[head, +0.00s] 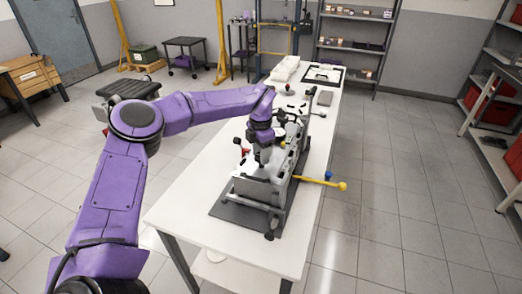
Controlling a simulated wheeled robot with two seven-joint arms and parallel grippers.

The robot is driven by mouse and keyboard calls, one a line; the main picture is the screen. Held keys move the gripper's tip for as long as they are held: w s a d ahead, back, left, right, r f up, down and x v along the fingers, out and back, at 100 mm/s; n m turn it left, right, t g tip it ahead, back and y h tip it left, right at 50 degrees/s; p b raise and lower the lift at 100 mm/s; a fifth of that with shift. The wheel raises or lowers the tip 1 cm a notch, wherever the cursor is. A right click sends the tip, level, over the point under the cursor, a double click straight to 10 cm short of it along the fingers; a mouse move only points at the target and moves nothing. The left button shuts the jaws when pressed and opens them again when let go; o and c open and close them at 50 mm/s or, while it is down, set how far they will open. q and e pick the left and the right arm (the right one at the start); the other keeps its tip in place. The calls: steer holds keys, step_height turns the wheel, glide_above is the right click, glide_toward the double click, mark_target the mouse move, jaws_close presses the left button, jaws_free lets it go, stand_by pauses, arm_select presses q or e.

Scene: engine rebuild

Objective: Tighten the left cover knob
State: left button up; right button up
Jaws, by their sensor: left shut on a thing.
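The engine (277,185) stands on a dark base plate (232,212) on the long white table. My left arm reaches in from the left, and my left gripper (263,153) points down at the top of the engine. It is shut on a small part there, which I take to be the left cover knob; the gripper hides most of it. A red knob (243,151) and a dark knob (237,141) show just left of the gripper. My right gripper is not in view.
A bar with a yellow ball end (341,186) sticks out right of the engine over the table's edge. The white table (190,212) is bare at its front left. Parts and a dark-framed tray (339,75) lie at its far end.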

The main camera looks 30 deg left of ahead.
arm_select(q)
steer(key=shift+m, duration=0.7)
steer(key=o, duration=1.1)
steer(key=shift+c, duration=0.2)
steer(key=shift+r, duration=0.45)
step_height(320, 180, up, 10)
steer(key=b, duration=0.2)
steer(key=shift+f, duration=0.2)
steer(key=shift+a, duration=0.1)
